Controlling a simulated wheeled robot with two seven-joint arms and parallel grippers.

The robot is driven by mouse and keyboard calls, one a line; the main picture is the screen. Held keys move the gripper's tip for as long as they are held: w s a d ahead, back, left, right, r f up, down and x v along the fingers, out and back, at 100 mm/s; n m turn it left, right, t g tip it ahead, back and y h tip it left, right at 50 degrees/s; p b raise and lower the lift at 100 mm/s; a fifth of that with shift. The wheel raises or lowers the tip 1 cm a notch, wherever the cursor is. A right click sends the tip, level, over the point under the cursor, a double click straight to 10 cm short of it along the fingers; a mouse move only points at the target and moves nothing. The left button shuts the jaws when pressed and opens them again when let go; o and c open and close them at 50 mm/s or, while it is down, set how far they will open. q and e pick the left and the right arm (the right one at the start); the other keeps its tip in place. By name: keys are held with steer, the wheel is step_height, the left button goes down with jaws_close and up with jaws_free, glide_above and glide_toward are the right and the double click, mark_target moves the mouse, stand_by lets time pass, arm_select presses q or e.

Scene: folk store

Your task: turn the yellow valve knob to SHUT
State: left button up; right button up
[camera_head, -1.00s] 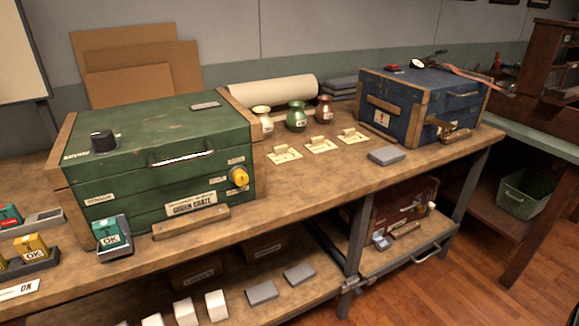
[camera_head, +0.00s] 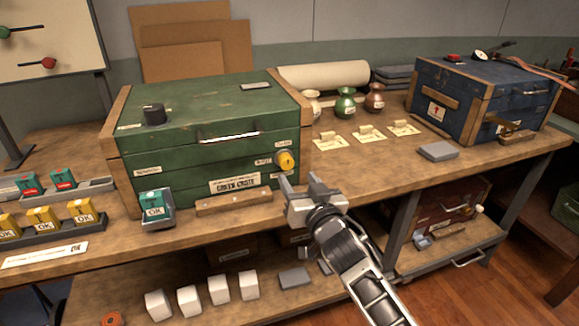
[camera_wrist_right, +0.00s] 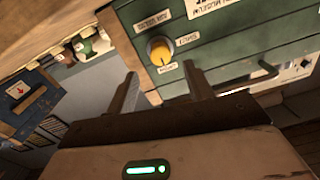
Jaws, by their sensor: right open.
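The yellow valve knob (camera_head: 286,160) sits on the right side of the front of the green crate (camera_head: 215,150), with small white labels around it. It also shows in the right wrist view (camera_wrist_right: 160,50), where the label print is too small to read surely. My right gripper (camera_head: 299,182) is open and empty, just below and in front of the knob, apart from it. In the right wrist view its two fingers (camera_wrist_right: 162,85) stand to either side below the knob. My left gripper is not in view.
A wooden strip (camera_head: 233,202) and a teal OK block (camera_head: 154,206) are at the crate's front. Tags (camera_head: 367,133) and small vases (camera_head: 345,103) stand to its right. A blue crate (camera_head: 480,95) is at the far right. A lower shelf holds white blocks (camera_head: 219,290).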

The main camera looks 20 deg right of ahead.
mark_target(288, 165)
steer(key=w, duration=0.6)
steer(key=shift+w+a, duration=0.2)
steer(key=shift+w, duration=0.05)
steer(key=c, duration=1)
